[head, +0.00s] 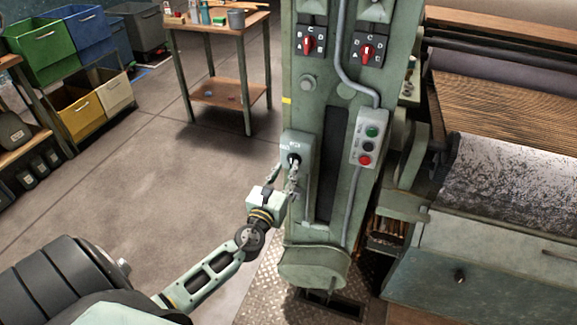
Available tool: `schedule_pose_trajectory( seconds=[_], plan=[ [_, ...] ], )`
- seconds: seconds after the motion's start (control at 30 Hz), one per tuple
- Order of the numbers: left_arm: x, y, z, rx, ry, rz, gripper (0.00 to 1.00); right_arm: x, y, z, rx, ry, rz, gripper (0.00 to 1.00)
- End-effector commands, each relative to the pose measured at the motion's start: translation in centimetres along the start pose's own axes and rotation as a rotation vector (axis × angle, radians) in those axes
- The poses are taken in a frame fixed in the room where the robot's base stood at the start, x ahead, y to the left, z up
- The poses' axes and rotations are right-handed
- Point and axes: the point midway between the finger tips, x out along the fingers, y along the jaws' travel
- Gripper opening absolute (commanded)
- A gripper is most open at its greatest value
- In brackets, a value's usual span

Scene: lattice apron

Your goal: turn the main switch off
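A grey-green switch box (297,143) with a small dark knob (293,159) is mounted on the left side of the green machine column. It looks like the main switch, but its lettering is too small to read. My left gripper (285,172) is just below the knob, its fingers pointing up towards the box. The fingers look apart, with a gap between them. The right finger overlaps the lower edge of the knob, and I cannot tell whether it touches. The knob's exact setting is unclear. My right gripper is not in view.
Two red rotary selectors (309,43) (368,50) sit higher on the column (334,110). A button box (369,139) with green, black and red buttons is to the right. Rollers (500,180) stand at far right. The floor (150,190) to the left is clear.

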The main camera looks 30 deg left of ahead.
Motion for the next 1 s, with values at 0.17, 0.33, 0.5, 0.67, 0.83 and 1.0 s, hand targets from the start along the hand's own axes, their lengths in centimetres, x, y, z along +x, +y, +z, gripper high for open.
schedule_pose_trajectory(
  seconds=[0.17,0.33,0.5,0.67,0.83,1.0],
  plan=[
    [2.2,0.0,0.0,-0.002,0.001,0.001,0.29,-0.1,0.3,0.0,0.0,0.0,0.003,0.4],
    [3.0,-0.1,-0.1,-0.004,0.002,-0.001,0.29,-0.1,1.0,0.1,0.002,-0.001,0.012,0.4],
    [3.0,-0.1,-0.1,-0.004,0.003,-0.001,0.29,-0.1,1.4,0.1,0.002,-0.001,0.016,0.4],
    [3.0,-0.1,-0.1,-0.004,0.002,-0.001,0.19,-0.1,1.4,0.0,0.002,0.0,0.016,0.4],
    [3.0,-0.1,-0.1,-0.004,0.002,0.0,0.04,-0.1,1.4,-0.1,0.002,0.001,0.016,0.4],
    [2.9,-0.1,-0.1,-0.004,0.002,0.0,0.0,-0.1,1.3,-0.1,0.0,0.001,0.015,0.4]
  ],
)
